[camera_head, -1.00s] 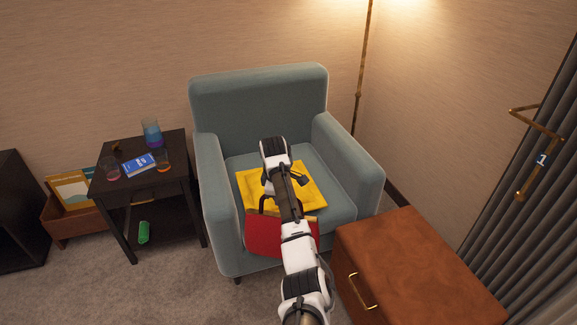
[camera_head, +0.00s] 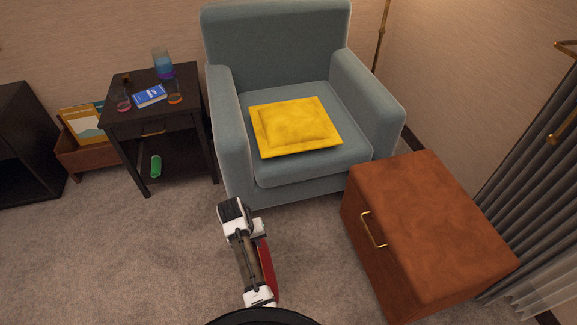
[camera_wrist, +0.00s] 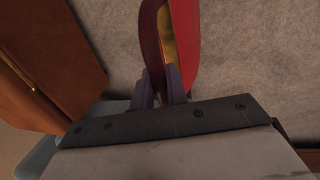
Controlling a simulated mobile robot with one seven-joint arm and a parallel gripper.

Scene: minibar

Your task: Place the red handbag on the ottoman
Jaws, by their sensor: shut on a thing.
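The red handbag (camera_head: 268,272) shows as a narrow red strip beside my arm in the head view, mostly hidden by the arm. In the wrist view the red handbag (camera_wrist: 183,40), with a gold-coloured strip, is between my fingers. My gripper (camera_wrist: 166,88) is shut on it; the exact grip point is partly hidden. The ottoman (camera_head: 425,215) is a brown leather-like block with a brass handle on its front, right of my arm. Its top is bare. A brown block, probably the ottoman (camera_wrist: 50,65), shows at the left of the wrist view.
A blue-grey armchair (camera_head: 285,45) with a yellow cushion (camera_head: 295,127) stands behind. A dark side table (camera_head: 135,118) holds a blue book (camera_head: 150,96) and glasses. A green object (camera_head: 156,166) lies on its lower shelf. Carpet is clear left of my arm. A curtain hangs at right.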

